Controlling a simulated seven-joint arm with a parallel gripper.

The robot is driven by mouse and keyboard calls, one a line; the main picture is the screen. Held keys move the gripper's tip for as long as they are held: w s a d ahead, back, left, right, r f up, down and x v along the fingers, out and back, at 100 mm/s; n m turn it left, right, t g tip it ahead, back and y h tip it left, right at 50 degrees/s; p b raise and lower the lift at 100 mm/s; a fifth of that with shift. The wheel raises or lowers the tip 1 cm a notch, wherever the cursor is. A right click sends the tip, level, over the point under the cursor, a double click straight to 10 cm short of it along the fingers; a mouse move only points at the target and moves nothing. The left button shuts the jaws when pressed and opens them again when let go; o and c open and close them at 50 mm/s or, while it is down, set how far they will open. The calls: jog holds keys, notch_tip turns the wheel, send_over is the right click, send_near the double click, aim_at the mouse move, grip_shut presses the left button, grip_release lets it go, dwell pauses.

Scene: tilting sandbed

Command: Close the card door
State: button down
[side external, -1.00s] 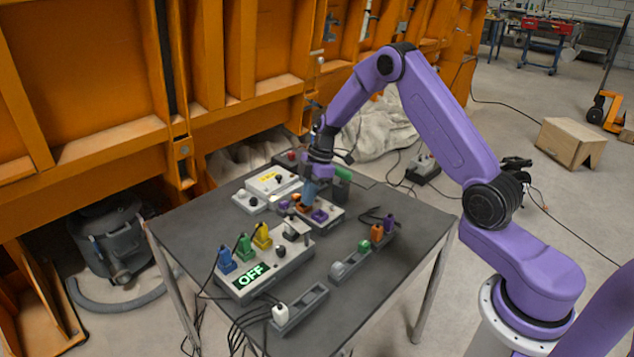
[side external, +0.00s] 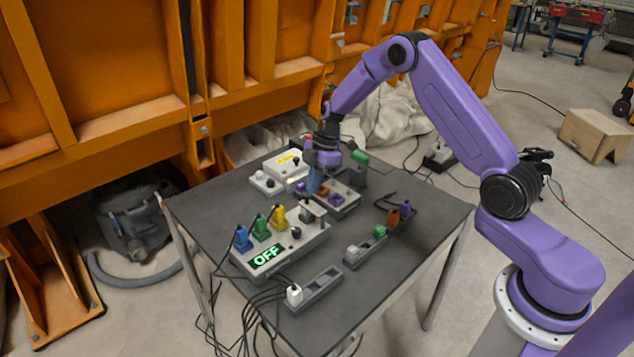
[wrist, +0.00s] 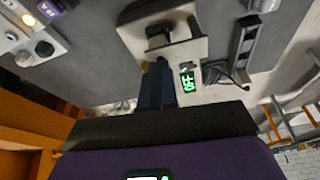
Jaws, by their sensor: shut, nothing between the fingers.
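My gripper (side external: 313,188) points down over the left end of a grey console with an orange block (side external: 323,190) and a purple block (side external: 335,199). In the wrist view its dark blue fingers (wrist: 157,88) are together with nothing between them. I cannot tell whether they touch the console. No part is clearly recognisable as the card door. A pale panel with a dark knob (wrist: 160,36) lies just beyond the fingertips in the wrist view; I cannot tell whether it is the door.
A box with a green OFF display (side external: 267,257) and blue, green and yellow plugs stands in front. A white box (side external: 287,166) is behind left. Grey trays (side external: 318,287) with plugs and cables lie at the front and right. Bare tabletop lies at the left.

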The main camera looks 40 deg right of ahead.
jog(key=shift+s+f, duration=0.1)
jog(key=s+d+r, duration=0.2)
jog(key=d+r, duration=0.6)
jog(key=r, duration=0.2)
jog(key=w+a+f+n, duration=0.2)
jog(key=w+a+f, duration=0.1)
jog(key=a+f, duration=0.4)
jog(key=shift+f+n+g, duration=0.4)
jog(key=shift+f, duration=1.05)
dwell(0.3)
